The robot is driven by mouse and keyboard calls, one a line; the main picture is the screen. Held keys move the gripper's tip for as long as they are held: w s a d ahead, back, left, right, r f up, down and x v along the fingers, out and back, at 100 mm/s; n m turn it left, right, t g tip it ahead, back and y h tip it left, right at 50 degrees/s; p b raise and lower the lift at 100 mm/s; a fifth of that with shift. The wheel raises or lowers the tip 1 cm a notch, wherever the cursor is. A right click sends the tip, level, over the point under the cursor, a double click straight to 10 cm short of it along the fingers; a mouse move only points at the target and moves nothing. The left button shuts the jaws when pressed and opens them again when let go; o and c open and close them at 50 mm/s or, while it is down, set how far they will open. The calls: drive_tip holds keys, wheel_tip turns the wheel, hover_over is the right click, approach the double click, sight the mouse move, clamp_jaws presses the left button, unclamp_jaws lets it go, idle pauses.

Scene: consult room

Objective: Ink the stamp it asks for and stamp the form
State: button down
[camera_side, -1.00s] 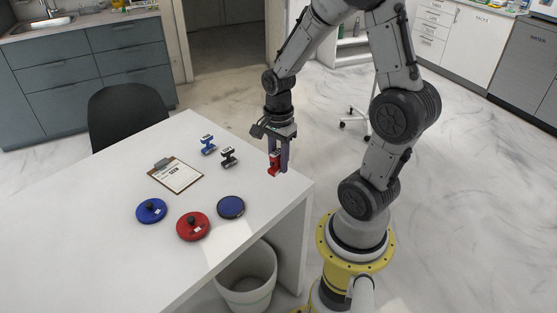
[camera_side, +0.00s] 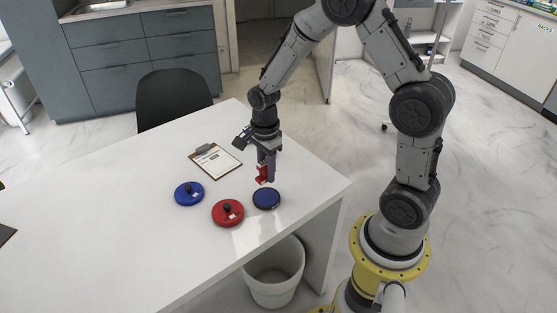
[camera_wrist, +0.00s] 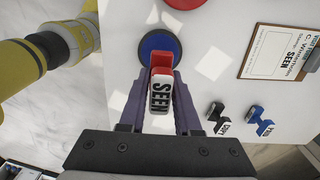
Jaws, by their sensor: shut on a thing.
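My gripper (camera_side: 267,182) is shut on a red stamp (camera_side: 261,175) with a white label. In the wrist view the label on this stamp (camera_wrist: 161,95) reads SEEN. The stamp is just above or at the far edge of an open dark-blue ink pad (camera_side: 266,200); I cannot tell if they touch. That pad (camera_wrist: 158,42) also shows beyond the stamp in the wrist view. The form on a clipboard (camera_side: 216,161) has SEEN printed large (camera_wrist: 267,60). A black stamp (camera_wrist: 219,119) and a blue stamp (camera_wrist: 260,121) stand near it, hidden in the side view.
A red disc (camera_side: 228,213) and a blue disc (camera_side: 189,194), each with a black knob, lie left of the open pad. A white bin (camera_side: 273,275) stands below the table's front edge. The left of the white table (camera_side: 110,220) is mostly clear.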

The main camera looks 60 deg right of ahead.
sight(268, 196)
drive_tip(key=shift+f, duration=2.85)
drive_tip(key=shift+f, duration=0.6)
drive_tip(key=shift+r, duration=3.55)
drive_tip(key=shift+s, duration=0.1)
